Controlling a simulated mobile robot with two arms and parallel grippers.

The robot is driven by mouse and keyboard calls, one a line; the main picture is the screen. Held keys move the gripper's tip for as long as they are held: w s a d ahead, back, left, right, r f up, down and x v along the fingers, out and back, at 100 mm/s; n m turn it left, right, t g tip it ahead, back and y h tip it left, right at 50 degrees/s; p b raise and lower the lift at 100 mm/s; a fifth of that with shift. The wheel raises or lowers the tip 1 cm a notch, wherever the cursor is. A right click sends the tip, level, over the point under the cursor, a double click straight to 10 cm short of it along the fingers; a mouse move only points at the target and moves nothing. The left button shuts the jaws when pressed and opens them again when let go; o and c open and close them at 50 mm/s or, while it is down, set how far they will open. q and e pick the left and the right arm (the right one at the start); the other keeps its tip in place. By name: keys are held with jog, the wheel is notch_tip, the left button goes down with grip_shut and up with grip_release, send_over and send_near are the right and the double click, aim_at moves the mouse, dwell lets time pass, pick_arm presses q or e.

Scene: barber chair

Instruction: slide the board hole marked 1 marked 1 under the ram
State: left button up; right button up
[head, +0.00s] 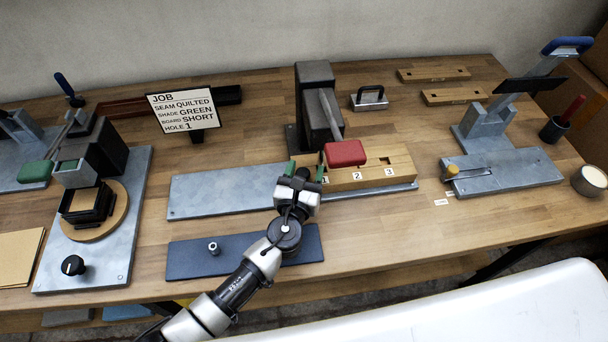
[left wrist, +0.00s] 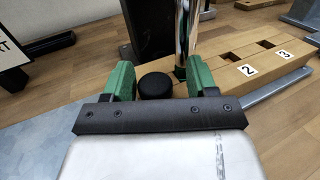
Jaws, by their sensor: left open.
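Label 1 is partly covered by my gripper; labels 2 and 3 show clearly, also on the board in the left wrist view (left wrist: 262,62). The press's red lever pad (head: 346,153) hangs over the board. My left gripper (head: 306,170) is open at the board's left end. In the left wrist view its green fingers (left wrist: 161,78) stand either side of a black round knob (left wrist: 155,86); contact is unclear. The ram's tip is not clear.
A job sign (head: 184,109) reads board SHORT, hole 1. The grey base plate (head: 225,190) is bare left of the gripper. A blue mat (head: 195,262) lies in front. Two other wooden boards (head: 433,74) (head: 454,96) lie at the back right. Another grey fixture (head: 505,170) stands right.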

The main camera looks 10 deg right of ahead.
pick_arm(q)
jog(key=v, duration=0.9)
jog(key=shift+s+b, duration=0.3)
jog(key=shift+s+a, duration=0.25)
jog(key=shift+s, duration=0.25)
